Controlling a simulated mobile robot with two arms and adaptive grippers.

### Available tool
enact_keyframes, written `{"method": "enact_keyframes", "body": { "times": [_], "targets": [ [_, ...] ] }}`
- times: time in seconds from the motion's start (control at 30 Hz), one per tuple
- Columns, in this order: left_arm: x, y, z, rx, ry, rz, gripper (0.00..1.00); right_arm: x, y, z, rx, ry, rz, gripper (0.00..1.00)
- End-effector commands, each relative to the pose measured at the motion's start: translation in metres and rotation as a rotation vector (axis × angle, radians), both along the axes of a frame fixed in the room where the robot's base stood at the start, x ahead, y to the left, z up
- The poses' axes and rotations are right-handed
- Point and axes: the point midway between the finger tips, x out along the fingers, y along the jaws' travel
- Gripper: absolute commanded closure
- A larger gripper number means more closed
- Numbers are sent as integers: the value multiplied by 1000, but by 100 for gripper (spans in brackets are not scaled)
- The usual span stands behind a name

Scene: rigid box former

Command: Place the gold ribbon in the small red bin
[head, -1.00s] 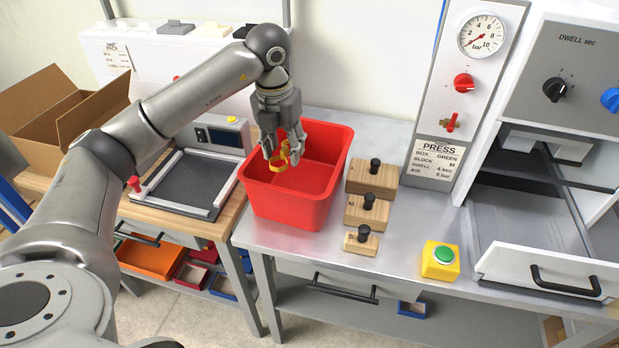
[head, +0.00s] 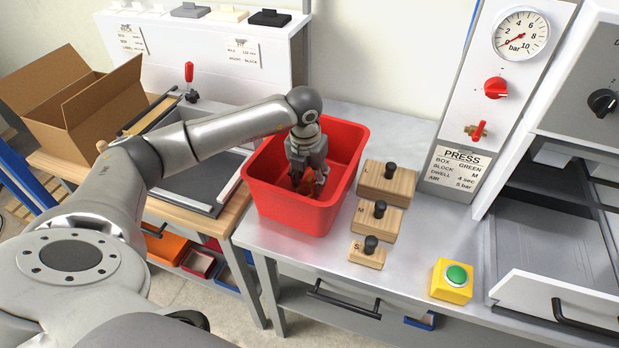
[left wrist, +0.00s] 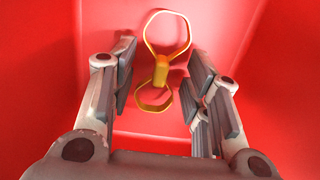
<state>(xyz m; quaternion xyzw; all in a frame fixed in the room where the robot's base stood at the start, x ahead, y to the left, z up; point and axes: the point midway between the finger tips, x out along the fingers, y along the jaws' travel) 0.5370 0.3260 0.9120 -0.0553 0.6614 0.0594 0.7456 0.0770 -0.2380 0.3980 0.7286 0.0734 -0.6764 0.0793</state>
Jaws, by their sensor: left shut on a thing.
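The gold ribbon (left wrist: 162,72), a loop-shaped yellow bow, shows between my left fingers in the left wrist view. In the head view it is a dark golden patch, mostly hidden by the fingers. My left gripper (head: 307,180) points down inside the large red bin (head: 290,208) on the metal bench, shut on the ribbon. Red walls surround it in the left wrist view (left wrist: 160,82). Whether the ribbon touches the bin floor I cannot tell. A smaller red bin (head: 199,263) sits on the shelf under the left table. My right gripper is not in view.
Wooden blocks with black knobs (head: 385,183) stand just right of the large red bin. A yellow box with a green button (head: 452,280) and the press (head: 460,165) are further right. An open cardboard box (head: 85,105) stands at the left. The bench front is partly clear.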

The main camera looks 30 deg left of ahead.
Motion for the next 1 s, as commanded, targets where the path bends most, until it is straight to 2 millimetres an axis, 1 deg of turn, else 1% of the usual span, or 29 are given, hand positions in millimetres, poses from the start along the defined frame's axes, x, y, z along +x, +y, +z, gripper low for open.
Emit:
{"method": "enact_keyframes", "body": {
  "times": [0.03,0.07,0.17,0.3,0.43,0.47,0.6,0.87,1.0],
  "targets": [
    [-1,0,-6,0,4,1,65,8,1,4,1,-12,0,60],
    [-1,0,-8,-1,3,1,65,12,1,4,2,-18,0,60],
    [0,0,-11,-1,-1,1,65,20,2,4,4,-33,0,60],
    [0,0,-11,-1,-1,0,65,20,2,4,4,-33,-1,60],
    [0,0,-15,-1,0,0,65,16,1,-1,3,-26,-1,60],
    [0,0,-13,-1,-1,0,52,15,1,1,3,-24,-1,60],
    [0,0,-13,0,0,0,35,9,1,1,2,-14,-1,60],
    [0,0,-13,0,0,0,35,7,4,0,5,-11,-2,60],
    [0,0,-8,0,0,0,35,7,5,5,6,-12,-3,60]
  ]
}}
